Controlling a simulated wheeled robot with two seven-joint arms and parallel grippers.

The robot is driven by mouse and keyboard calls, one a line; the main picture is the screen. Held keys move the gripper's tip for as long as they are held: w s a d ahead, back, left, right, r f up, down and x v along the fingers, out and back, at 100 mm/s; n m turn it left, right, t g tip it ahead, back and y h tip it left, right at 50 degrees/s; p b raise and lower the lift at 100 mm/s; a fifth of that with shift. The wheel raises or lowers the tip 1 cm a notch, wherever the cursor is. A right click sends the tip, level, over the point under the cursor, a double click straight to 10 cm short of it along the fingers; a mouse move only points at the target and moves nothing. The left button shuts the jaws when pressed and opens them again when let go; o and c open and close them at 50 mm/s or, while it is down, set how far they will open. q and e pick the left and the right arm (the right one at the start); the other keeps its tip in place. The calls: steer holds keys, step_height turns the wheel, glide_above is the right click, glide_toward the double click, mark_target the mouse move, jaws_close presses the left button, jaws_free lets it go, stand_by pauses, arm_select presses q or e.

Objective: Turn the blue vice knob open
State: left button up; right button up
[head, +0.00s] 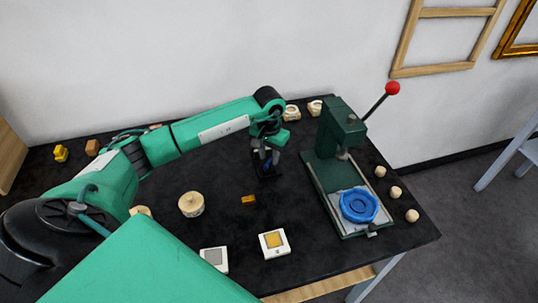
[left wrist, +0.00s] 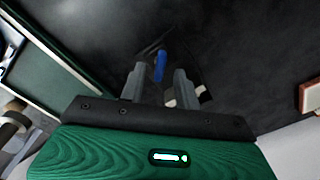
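A small blue upright piece (left wrist: 160,65), which looks like the knob, shows in the left wrist view on a dark device on the black table. In the head view this blue piece (head: 274,160) is partly hidden behind my left gripper (head: 265,158), so the vice's shape is unclear. My left gripper points down over it. In the left wrist view its two grey fingers (left wrist: 160,83) stand apart, with the blue piece showing between and beyond their tips. No contact can be made out. My right gripper is in neither view.
A green press (head: 340,130) with a red-balled lever stands to the right, bearing a blue octagonal dish (head: 360,206). Wooden balls (head: 396,192) lie beside it. A round wooden box (head: 191,204), an orange block (head: 249,200) and a white-framed yellow tile (head: 274,243) lie nearer.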

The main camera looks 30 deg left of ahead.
arm_select(q)
steer(key=shift+f, duration=0.85)
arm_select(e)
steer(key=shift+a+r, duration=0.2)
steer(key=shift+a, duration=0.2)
arm_select(q)
steer(key=shift+c, duration=0.4)
jaws_close()
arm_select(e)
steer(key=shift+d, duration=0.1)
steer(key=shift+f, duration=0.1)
